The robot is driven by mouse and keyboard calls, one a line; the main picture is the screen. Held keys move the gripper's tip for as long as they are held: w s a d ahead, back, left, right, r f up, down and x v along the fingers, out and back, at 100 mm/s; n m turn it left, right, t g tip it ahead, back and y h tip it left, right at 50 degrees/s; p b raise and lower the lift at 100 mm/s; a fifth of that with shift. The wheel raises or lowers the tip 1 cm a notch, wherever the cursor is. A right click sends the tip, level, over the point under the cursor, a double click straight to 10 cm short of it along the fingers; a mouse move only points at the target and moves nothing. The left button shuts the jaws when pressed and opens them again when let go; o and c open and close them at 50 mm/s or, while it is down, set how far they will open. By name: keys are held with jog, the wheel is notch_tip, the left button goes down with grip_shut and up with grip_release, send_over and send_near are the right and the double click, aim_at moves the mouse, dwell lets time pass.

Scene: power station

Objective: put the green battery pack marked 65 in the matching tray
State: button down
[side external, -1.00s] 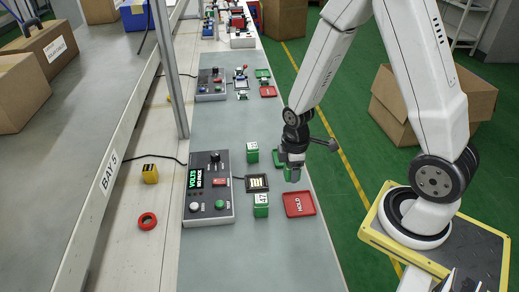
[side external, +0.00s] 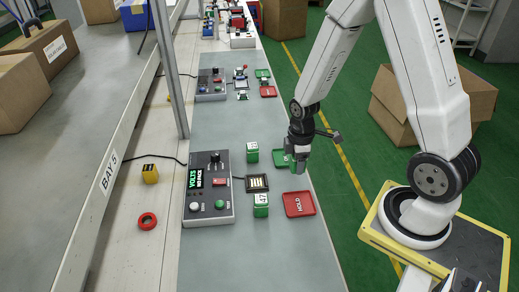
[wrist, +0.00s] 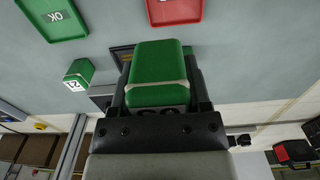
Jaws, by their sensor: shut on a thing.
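My gripper (side external: 299,168) is shut on a green battery pack (wrist: 158,75), which fills the middle of the wrist view. The mark near its lower edge is partly hidden by the jaws. In the side view my gripper is in front of the green tray (side external: 279,158), covering part of it, and seems to hold the pack above the bench.
A green-and-white pack marked 17 (side external: 261,206) stands left of the red tray. Another pack (side external: 252,153) stands left of the green tray and reads 21 in the wrist view (wrist: 78,73).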

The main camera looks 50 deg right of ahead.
jog(key=d, duration=0.8)
jog(key=shift+s+d, duration=0.25)
jog(key=shift+d, duration=0.15)
jog(key=shift+w, duration=0.1)
send_over(286, 158)
jog(key=s, duration=0.1)
jog(key=f, duration=0.8)
jog(key=shift+s+a+f, duration=0.1)
jog(key=shift+a+f, duration=0.05)
jog(key=shift+a, duration=0.2)
jog(key=shift+w+d+f, duration=0.15)
jog(key=shift+w+f, duration=0.25)
jog(key=shift+f, duration=0.05)
jog(key=shift+w+d+f, duration=0.1)
jog(key=shift+w+f, duration=0.1)
jog(key=shift+f, duration=1.65)
